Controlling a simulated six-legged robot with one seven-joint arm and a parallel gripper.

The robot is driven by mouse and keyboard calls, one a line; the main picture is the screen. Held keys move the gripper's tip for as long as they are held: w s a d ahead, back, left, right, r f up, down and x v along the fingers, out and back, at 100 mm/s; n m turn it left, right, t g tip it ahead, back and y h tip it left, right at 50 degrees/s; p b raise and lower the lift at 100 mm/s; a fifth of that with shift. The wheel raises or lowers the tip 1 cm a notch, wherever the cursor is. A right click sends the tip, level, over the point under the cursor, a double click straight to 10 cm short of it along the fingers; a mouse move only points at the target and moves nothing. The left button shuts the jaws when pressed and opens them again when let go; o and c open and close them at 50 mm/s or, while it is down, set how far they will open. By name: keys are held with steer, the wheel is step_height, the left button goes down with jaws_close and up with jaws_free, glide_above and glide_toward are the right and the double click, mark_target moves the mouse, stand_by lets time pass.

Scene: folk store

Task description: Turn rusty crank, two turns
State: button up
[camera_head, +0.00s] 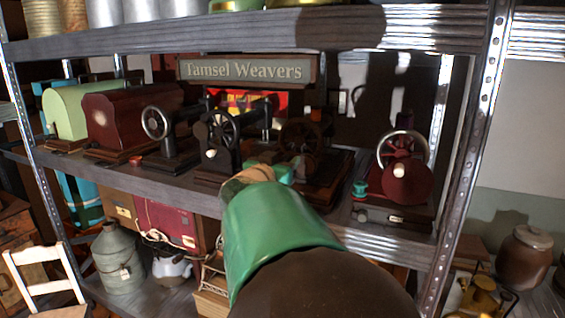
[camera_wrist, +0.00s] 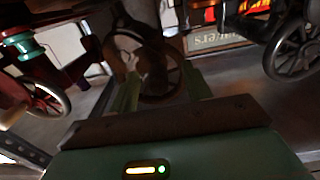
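The rusty crank is a brown wheel (camera_head: 302,135) on a dark sewing machine on the middle shelf, under the "Tamsel Weavers" sign. In the wrist view the rusty wheel (camera_wrist: 166,72) stands just beyond my fingers, with a pale, blurred handle-like part (camera_wrist: 131,66) on its left side. My gripper (camera_wrist: 160,92) has its two green fingers apart, in front of the lower part of the wheel. I cannot tell whether a finger touches the wheel.
Black machines with handwheels (camera_head: 221,131) stand close on the left, and a red machine with a silver wheel (camera_head: 403,150) on the right. The sign (camera_head: 247,70) hangs above. A metal shelf post (camera_head: 470,150) bounds the right side.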

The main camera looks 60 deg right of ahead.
stand_by(0.5)
steer(key=s+a, duration=0.1)
steer(key=a, duration=0.7)
steer(key=shift+s+a, duration=0.3)
steer(key=shift+a, duration=0.1)
steer(key=shift+w+a, duration=0.1)
stand_by(0.5)
